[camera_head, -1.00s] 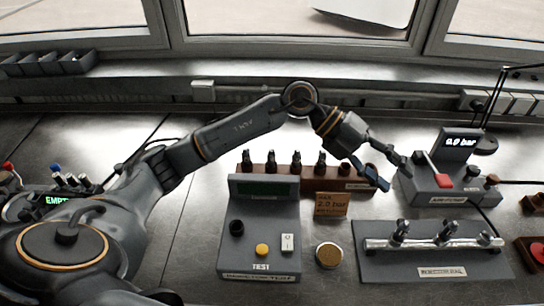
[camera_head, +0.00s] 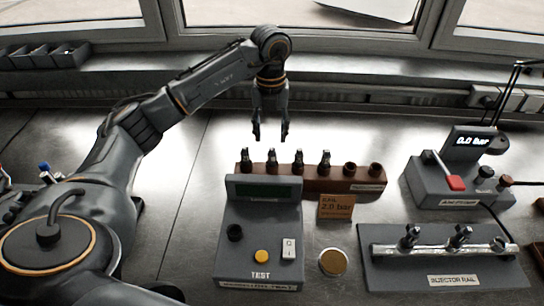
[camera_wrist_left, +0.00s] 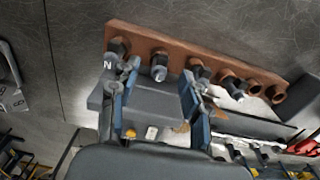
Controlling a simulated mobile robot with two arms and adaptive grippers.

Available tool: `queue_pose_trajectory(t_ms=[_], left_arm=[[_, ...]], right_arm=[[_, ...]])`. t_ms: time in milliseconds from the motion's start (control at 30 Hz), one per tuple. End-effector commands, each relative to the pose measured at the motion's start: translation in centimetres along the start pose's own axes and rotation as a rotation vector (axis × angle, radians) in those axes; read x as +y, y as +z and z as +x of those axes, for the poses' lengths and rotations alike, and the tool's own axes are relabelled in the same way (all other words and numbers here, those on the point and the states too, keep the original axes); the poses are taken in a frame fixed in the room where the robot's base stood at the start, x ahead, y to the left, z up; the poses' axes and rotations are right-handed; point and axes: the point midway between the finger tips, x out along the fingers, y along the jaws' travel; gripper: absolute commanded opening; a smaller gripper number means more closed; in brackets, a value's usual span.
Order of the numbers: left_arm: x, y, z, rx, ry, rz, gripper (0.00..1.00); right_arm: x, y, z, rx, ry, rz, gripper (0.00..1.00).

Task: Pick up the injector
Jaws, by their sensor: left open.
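Several dark injectors stand upright in the left holes of a brown wooden rack (camera_head: 338,185); the two right holes are empty. My left gripper (camera_head: 271,138) points down, open and empty, above the left part of the rack. The second injector from the left (camera_head: 272,160) is almost directly below it. In the left wrist view, that injector (camera_wrist_left: 160,66) appears between the two fingers of my left gripper (camera_wrist_left: 160,73), with no visible contact. The first injector (camera_wrist_left: 118,46) shows close beside the left finger. My right gripper is out of view.
A grey test box (camera_head: 258,240) stands in front of the rack. An injector rail (camera_head: 440,252) with injectors lies at the right front, and a pressure unit (camera_head: 455,185) with a red lever stands behind it. A brass disc (camera_head: 333,262) lies between box and rail.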

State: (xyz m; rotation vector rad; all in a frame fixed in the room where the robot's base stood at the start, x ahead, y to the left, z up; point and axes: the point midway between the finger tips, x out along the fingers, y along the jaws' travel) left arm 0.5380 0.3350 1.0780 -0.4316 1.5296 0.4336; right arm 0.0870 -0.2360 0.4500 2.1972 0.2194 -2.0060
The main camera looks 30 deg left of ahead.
Motion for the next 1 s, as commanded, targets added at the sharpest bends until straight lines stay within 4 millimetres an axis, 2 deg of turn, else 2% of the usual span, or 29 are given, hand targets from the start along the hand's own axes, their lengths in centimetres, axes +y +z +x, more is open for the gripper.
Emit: queue_pose_trajectory(t_ms=[267, 400, 533, 833, 1000], left_arm=[[-0.1, -0.2, 2.0, 0.002, 0.001, 0.002, 0.47], [-0.3, -0.7, 4.0, 0.004, 0.002, 0.002, 0.47], [-0.4, -0.6, 5.8, 0.001, 0.0, 0.002, 0.47], [-0.4, -0.5, 6.4, -0.001, -0.002, 0.003, 0.47], [-0.4, -0.5, 6.4, -0.001, -0.002, 0.002, 0.12]], right_arm=[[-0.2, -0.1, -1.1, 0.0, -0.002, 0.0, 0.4], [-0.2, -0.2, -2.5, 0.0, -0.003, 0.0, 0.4], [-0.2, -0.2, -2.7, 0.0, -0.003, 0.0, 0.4], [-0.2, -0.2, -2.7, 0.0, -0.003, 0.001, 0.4], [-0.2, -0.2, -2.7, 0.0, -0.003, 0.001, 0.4]])
